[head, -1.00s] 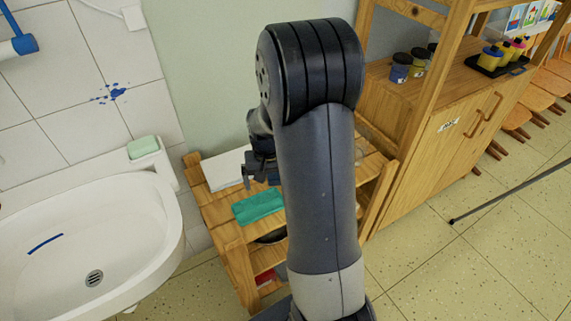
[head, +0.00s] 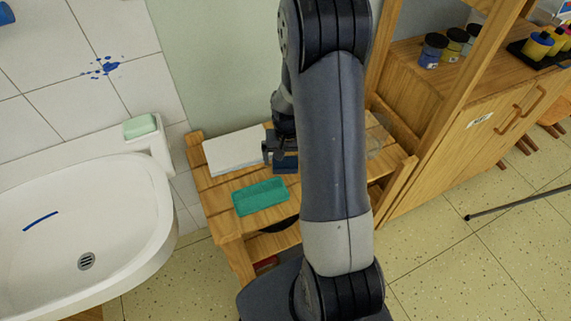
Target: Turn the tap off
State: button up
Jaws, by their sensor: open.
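No tap can be made out for certain. The white sink (head: 130,235) is at the left, with its drain (head: 86,261) and a blue streak (head: 40,221) in the bowl. A blue piece (head: 5,14) is cut off at the top left edge; I cannot tell whether it belongs to the tap. My gripper (head: 280,158) hangs over the wooden shelf unit right of the sink, partly hidden behind my own arm. It is open, with nothing seen between its fingers.
A teal block (head: 260,197) and white paper (head: 234,150) lie on the low wooden shelf unit (head: 215,193). Green soap (head: 140,126) sits on the sink's corner. A wooden cabinet (head: 470,130) with paint jars (head: 432,50) stands right.

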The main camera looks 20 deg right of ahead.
aim_at(286, 166)
jog(key=f, duration=0.4)
jog(key=shift+w+a+f, duration=0.1)
jog(key=shift+a+f, duration=0.05)
jog(key=shift+a, duration=0.05)
jog(key=c, duration=1.1)
